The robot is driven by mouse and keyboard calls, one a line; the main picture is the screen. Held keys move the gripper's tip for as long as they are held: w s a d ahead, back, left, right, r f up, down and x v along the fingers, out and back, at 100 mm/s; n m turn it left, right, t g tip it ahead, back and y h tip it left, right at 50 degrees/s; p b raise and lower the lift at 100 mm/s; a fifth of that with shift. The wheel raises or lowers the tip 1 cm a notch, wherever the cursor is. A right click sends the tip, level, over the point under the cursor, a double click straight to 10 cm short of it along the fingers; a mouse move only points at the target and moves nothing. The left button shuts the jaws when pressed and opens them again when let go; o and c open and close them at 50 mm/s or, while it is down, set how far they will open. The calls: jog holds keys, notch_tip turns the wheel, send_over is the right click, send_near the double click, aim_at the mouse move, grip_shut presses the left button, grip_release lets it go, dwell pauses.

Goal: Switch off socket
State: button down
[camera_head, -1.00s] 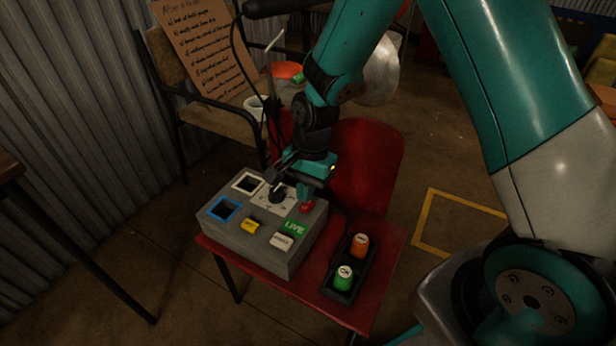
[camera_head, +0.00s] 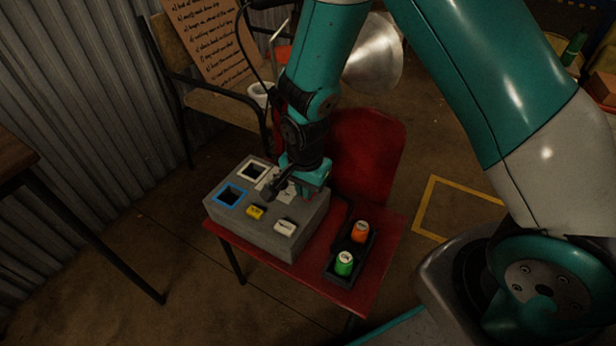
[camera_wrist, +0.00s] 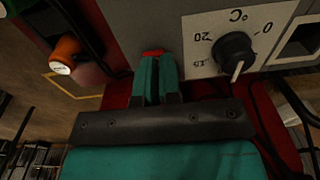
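The socket box (camera_head: 262,237) is a grey block on the red chair seat in the head view. Its top has a blue-framed socket (camera_head: 230,195), a white-framed socket (camera_head: 251,171), a yellow button (camera_head: 255,211) and a white button (camera_head: 285,227). A red button (camera_wrist: 153,52) shows in the wrist view beside a black temperature dial (camera_wrist: 235,52). My gripper (camera_wrist: 157,62) is shut and empty, its fingertips at the red button, seemingly touching it. My gripper (camera_head: 307,190) hides that button in the head view. No lit green LIVE sign shows on the box.
A black tray (camera_head: 335,281) with an orange-topped piece (camera_head: 360,231) and a green-topped piece (camera_head: 344,263) lies on the red seat (camera_head: 290,268) right of the box. A chair with a cardboard notice (camera_head: 215,40) stands behind. Yellow tape (camera_head: 428,205) marks the floor.

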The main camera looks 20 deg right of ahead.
jog(key=shift+s+a+f+b, duration=0.2)
jog(key=shift+s+f+b, duration=0.1)
jog(key=shift+s+f, duration=0.25)
jog(key=shift+f, duration=0.2)
dwell(0.7)
jog(key=shift+w, duration=0.1)
jog(key=shift+w+d+r, duration=0.1)
jog(key=shift+w+d, duration=0.5)
jog(key=shift+d, duration=0.2)
notch_tip(320, 180, up, 15)
jog(key=a+p, duration=0.1)
jog(key=p, duration=0.7)
jog(key=shift+s+r, duration=0.15)
jog(key=shift+a, duration=0.15)
